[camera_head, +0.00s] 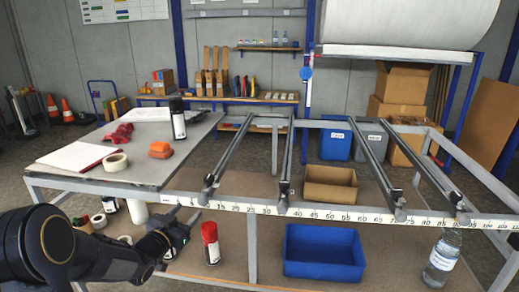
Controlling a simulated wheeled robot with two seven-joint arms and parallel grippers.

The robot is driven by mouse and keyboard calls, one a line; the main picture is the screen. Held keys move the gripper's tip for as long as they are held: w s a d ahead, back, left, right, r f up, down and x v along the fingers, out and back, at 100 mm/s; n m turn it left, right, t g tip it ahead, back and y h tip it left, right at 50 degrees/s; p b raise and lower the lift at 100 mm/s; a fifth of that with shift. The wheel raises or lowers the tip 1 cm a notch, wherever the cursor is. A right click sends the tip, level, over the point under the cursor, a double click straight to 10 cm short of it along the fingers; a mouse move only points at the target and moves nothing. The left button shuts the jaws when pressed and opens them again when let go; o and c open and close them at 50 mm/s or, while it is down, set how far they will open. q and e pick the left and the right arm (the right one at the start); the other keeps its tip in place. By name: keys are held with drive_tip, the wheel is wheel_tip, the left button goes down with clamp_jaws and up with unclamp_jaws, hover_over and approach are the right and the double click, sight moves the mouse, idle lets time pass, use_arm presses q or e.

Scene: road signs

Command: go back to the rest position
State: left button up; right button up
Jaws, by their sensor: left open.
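My left gripper (182,222) is in the lower left, in front of the table's near edge. Its arm comes in from the left. It is open with nothing seen between its fingers. My right gripper is not in view. The work table (100,180) stands ahead, with a flat top at left and an open frame with several rails at right.
A red-capped can (211,243), a blue bin (324,252) and a bottle (442,258) are on the lower level.

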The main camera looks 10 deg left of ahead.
use_arm(q)
drive_tip(key=s+a+r+n+g+y+p, duration=0.1)
drive_tip(key=s+r+n+g+y, duration=0.2)
drive_tip(key=s, duration=0.4)
drive_tip(key=s+a+r+n+g+y+p, duration=0.1)
drive_tip(key=s+a+r+n+p, duration=0.1)
drive_tip(key=s+r, duration=0.3)
drive_tip(key=s+d+f+g+h+p, duration=0.1)
drive_tip(key=s+d, duration=0.4)
drive_tip(key=s, duration=0.8)
drive_tip(key=s+d+f+g+h+p, duration=0.1)
drive_tip(key=s+d+g, duration=0.5)
drive_tip(key=s, duration=0.7)
drive_tip(key=shift+d+f+n+g+h, duration=0.25)
drive_tip(key=shift+f+h, duration=0.25)
drive_tip(key=shift+h, duration=0.6)
drive_tip(key=shift+a, duration=0.1)
